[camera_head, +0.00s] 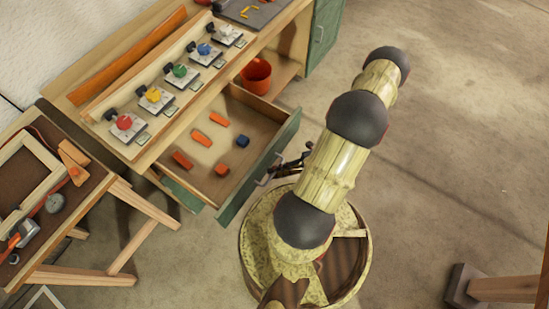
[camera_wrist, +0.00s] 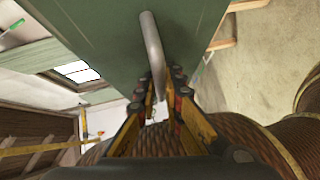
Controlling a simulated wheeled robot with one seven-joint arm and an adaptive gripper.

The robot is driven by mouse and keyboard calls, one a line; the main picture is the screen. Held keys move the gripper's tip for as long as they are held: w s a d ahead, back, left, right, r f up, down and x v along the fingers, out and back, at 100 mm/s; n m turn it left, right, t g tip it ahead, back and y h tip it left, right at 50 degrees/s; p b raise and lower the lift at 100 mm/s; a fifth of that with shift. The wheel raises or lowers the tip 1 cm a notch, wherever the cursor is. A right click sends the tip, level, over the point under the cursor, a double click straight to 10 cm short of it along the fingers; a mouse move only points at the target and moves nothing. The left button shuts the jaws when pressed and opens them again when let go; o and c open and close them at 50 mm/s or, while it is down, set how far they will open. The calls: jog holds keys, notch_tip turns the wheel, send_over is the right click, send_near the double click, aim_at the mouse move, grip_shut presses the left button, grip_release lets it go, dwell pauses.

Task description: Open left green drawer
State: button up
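The green-fronted drawer (camera_head: 262,172) under the workbench stands pulled well out in the head view, its inside showing. Several orange blocks (camera_head: 201,138) and a blue piece (camera_head: 243,141) lie in it. Its metal bar handle (camera_head: 263,181) is on the green front. In the wrist view the green front (camera_wrist: 95,35) fills the top, and the handle (camera_wrist: 152,45) runs down between the two fingers of my gripper (camera_wrist: 163,90). The fingertips are close on both sides of the bar; whether they press on it I cannot tell. In the head view my arm partly hides the gripper.
The workbench (camera_head: 75,75) carries a row of coloured knobs. A red-orange pot (camera_head: 256,76) stands on a shelf behind the drawer. Another green front (camera_head: 324,30) is at the upper right. A side table (camera_head: 85,200) with tools stands left. The concrete floor to the right is mostly clear.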

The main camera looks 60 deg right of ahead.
jog(key=o, duration=0.4)
jog(key=v, duration=1.2)
dwell(0.5)
